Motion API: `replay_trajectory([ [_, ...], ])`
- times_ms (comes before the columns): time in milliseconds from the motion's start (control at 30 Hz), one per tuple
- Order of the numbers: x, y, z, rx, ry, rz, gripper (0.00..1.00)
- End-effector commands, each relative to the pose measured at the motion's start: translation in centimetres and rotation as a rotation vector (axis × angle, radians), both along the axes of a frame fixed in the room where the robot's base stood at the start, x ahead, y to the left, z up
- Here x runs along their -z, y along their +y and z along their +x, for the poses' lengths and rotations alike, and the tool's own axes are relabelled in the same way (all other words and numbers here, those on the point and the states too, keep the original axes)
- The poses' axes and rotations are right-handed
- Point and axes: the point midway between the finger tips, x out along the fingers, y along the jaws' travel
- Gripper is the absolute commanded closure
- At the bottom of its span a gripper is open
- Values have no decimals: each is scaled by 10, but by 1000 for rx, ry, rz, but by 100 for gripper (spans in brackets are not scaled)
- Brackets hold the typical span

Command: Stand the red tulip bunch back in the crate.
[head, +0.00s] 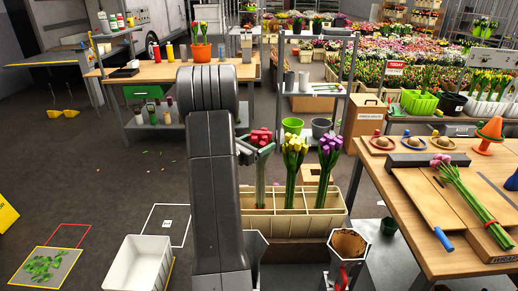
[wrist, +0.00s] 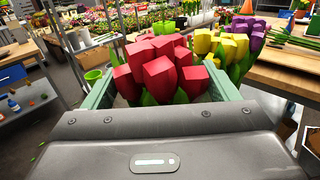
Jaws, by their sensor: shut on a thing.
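The red tulip bunch (head: 261,138) is upright in my gripper (head: 258,151), its blooms just above the fingers. In the wrist view the red blooms (wrist: 160,72) fill the space between the two green fingers of my gripper (wrist: 162,92). The cream crate (head: 300,226) stands below, divided into compartments. The red bunch's stems run down to the crate's left end; their lower ends are hidden behind its front wall. A yellow tulip bunch (head: 294,150) stands in a middle compartment, and a purple one (head: 329,155) stands to its right.
A wooden table (head: 440,262) at right holds a pink tulip bunch (head: 466,200) lying flat. A white bin (head: 140,264) stands on the floor at left. A hexagonal container (head: 348,246) stands in front of the crate. Pots (head: 321,127) sit behind the crate.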

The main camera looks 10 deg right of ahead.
Motion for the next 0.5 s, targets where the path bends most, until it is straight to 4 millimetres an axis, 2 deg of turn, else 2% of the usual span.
replay_trajectory([
  [133, 17, 0, 0, 0, 2, -1, 55],
  [500, 21, 0, 0, 0, -1, 0, 55],
])
